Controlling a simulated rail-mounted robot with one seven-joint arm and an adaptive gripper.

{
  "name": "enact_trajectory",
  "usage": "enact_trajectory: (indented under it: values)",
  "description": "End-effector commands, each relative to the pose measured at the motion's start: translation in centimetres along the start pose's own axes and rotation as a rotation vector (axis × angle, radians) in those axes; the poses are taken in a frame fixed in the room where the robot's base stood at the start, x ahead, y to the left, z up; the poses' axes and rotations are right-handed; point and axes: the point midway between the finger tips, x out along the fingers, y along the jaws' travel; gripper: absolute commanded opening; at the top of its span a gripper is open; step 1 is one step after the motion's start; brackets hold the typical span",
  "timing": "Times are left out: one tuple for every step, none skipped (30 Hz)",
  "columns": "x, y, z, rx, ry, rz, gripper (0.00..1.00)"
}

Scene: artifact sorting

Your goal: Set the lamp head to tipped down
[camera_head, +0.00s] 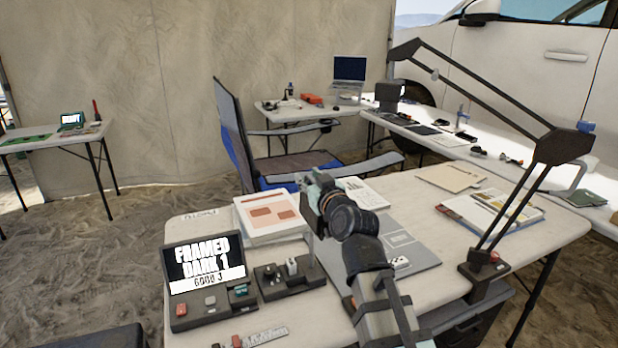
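A dark jointed lamp stands on the right side of the near table. Its base (485,275) is at the table's right edge, and its elbow (560,147) is high at the right. The upper arm runs up and left to a dark end piece (405,50), which looks like the lamp head; its exact tilt is hard to tell. My gripper (318,192) is over the middle of the near table, well below and left of that end piece and apart from the lamp. Its fingers are too small and hidden to read.
The near table (412,187) holds a screen (205,262) reading "FRAMED DARK 1", a control box (290,276), papers (268,213) and a folder (451,177). A folding chair (285,165) stands behind it. Another table (445,142) runs along the white vehicle (500,65).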

Motion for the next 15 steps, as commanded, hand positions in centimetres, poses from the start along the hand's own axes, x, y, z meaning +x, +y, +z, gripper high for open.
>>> enact_trajectory:
  values:
    - [0.25, 0.01, 0.0, 0.0, 0.0, 0.0, 0.37]
    - [0.3, 0.0, 0.0, 0.0, 0.0, 0.0, 0.37]
    - [0.32, 0.0, 0.01, 0.0, 0.0, 0.0, 0.37]
    - [0.34, 0.0, 0.01, 0.0, 0.0, 0.0, 0.37]
    - [0.33, 0.0, 0.01, 0.0, 0.0, 0.0, 0.37]
    - [0.32, -0.01, 0.01, 0.0, 0.0, 0.0, 0.37]
    - [0.31, -0.01, 0.01, 0.0, 0.0, 0.0, 0.37]
    - [0.3, -0.01, 0.01, 0.0, 0.0, 0.0, 0.37]
    - [0.29, -0.01, 0.0, 0.0, 0.0, 0.0, 0.37]
    - [0.29, -0.01, 0.0, 0.0, 0.0, 0.0, 0.37]
    - [0.29, -0.01, -0.01, 0.0, 0.0, 0.0, 0.27]
    - [0.29, -0.01, -0.01, 0.0, 0.0, 0.0, 0.12]
    - [0.29, -0.01, -0.01, 0.0, 0.0, 0.0, 0.02]
    - [0.29, 0.0, -0.01, 0.0, 0.0, 0.0, 0.0]
    - [0.29, 0.0, -0.01, 0.0, 0.0, 0.0, 0.0]
